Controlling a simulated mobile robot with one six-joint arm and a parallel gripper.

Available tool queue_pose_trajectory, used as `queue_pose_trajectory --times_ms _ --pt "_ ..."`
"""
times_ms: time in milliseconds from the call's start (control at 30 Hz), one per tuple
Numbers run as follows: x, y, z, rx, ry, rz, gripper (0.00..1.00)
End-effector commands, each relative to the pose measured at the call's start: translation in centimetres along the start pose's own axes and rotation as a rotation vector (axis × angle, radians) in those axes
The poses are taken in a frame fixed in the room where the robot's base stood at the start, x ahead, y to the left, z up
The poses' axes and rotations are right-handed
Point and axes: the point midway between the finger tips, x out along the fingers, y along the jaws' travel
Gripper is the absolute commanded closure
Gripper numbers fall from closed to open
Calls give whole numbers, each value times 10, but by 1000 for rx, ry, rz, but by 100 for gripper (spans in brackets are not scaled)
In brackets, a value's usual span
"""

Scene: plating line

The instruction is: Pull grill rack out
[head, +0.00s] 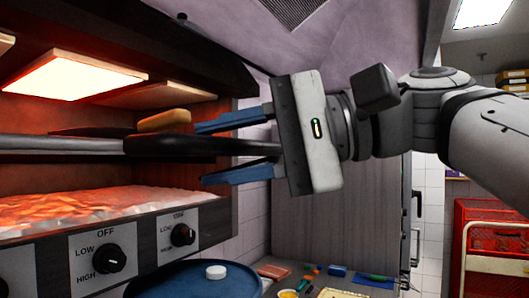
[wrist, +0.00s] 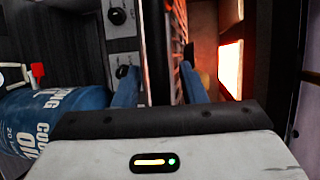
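The grill rack (head: 60,145) is a grey-edged shelf inside the grill, above the glowing coals. Its black handle (head: 195,146) sticks out to the right, between the blue fingers of my gripper (head: 202,154). The fingers are spread, one above and one below the handle, with a visible gap on each side in the head view. In the wrist view, my gripper (wrist: 158,88) has its two blue fingers apart, with a dark shape between them. A tan food piece (head: 164,120) lies on top of the rack. The rack's left part is cut off by the frame edge.
Glowing coals (head: 100,207) lie below the rack, over a panel with knobs (head: 109,258). A blue oil drum (head: 190,283) stands below; it also shows in the wrist view (wrist: 60,112). A counter with small items lies beyond, and a red crate (head: 490,225) is at right.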

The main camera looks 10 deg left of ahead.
Motion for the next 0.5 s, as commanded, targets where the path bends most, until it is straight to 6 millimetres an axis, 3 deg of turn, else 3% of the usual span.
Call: queue_pose_trajectory --times_ms 500 --pt "-60 1 -2 2 4 2 62"
